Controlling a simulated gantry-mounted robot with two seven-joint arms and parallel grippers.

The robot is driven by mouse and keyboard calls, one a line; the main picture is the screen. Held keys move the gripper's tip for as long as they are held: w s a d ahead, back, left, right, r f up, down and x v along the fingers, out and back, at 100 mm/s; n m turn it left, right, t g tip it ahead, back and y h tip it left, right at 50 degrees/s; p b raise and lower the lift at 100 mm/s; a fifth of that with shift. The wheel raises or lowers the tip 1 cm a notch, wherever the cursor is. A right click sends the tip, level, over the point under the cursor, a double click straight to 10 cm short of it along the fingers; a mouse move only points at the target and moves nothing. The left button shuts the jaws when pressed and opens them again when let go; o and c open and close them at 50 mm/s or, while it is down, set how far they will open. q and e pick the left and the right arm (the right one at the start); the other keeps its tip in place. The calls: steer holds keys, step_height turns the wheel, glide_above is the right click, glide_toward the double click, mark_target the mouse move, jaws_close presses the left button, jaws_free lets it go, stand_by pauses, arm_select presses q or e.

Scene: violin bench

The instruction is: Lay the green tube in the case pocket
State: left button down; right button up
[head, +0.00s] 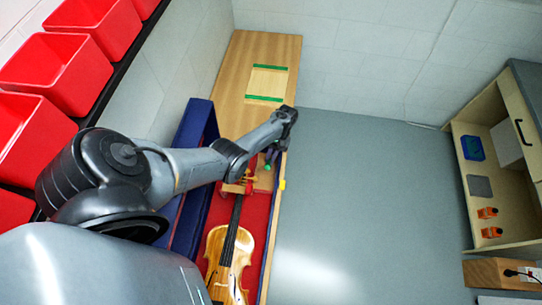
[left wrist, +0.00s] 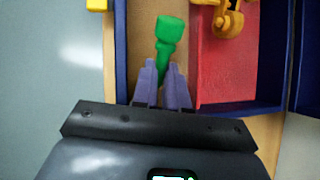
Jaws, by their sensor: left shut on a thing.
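My left gripper (head: 271,154) reaches over the far end of the open blue case (head: 198,122). In the left wrist view its two pale purple fingers (left wrist: 162,85) are shut on the green tube (left wrist: 169,38), whose wider end points away from the fingers. A little of the tube shows in the head view (head: 267,167). It is over the tan-floored case pocket (left wrist: 140,45), beside the red-lined part. I cannot tell whether it touches the pocket floor. The violin (head: 226,263) lies on the red lining, its scroll (left wrist: 226,22) near the pocket. My right gripper is not in view.
The wooden bench (head: 245,52) has a pale panel between two green strips (head: 264,99) beyond the case. Red bins (head: 68,65) line the left wall. A yellow latch (head: 282,184) sticks out on the case's right side. Open floor (head: 350,200) and a cabinet (head: 508,215) lie right.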

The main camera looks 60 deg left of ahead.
arm_select(q)
steer(key=c, duration=1.1)
jaws_free()
steer(key=shift+s+a, duration=0.1)
steer(key=shift+w+r, duration=0.2)
steer(key=shift+r, duration=0.05)
steer(key=shift+p+v, duration=0.9)
steer(key=shift+v, duration=4.2)
steer(key=shift+a, duration=0.1)
